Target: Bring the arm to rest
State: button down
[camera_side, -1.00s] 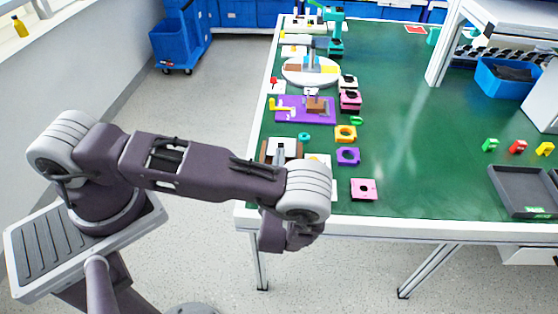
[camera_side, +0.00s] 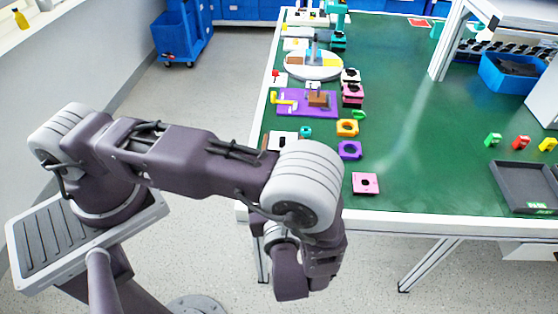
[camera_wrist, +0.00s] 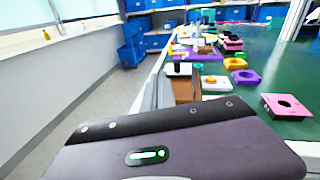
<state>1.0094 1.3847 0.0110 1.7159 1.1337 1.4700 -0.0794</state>
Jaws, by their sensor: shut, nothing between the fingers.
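The folded wrist (camera_side: 305,262) of my arm hangs low off the table's front left edge in the side view, beside and below the tabletop. No fingers of my gripper can be made out in either view. In the wrist view a dark purple-grey part of my own arm, with a small green light, fills the bottom. A purple plate (camera_side: 292,108) with a yellow handle and a brown block lies on the table's left side, beyond my arm. A round white disc (camera_side: 326,74) stands behind it. I cannot tell which fixture is the rotary switch.
The green table (camera_side: 430,140) has a pale front edge close to my wrist. A pink square piece (camera_side: 365,183) lies near that edge, also in the wrist view (camera_wrist: 286,106). A purple ring piece (camera_side: 350,150) lies behind it. A dark tray (camera_side: 525,185) sits at right. The table's middle is clear.

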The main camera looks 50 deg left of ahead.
jog(key=s+a+r+n+g+h, duration=0.3)
jog(key=r+n+g, duration=0.25)
jog(key=r, duration=0.25)
jog(key=s+a+r+n+g+h, duration=0.2)
jog(key=a+r+n+g, duration=0.15)
jog(key=r+n, duration=0.4)
jog(key=s+d+r+n+t+h, duration=0.2)
jog(key=s+r+n+t+h, duration=0.3)
jog(key=s+r+n+h, duration=0.4)
notch_tip(320, 180, up, 3)
jog(key=shift+s+f+n, duration=0.15)
jog(key=shift+s+n, duration=0.05)
jog(key=shift+n, duration=0.4)
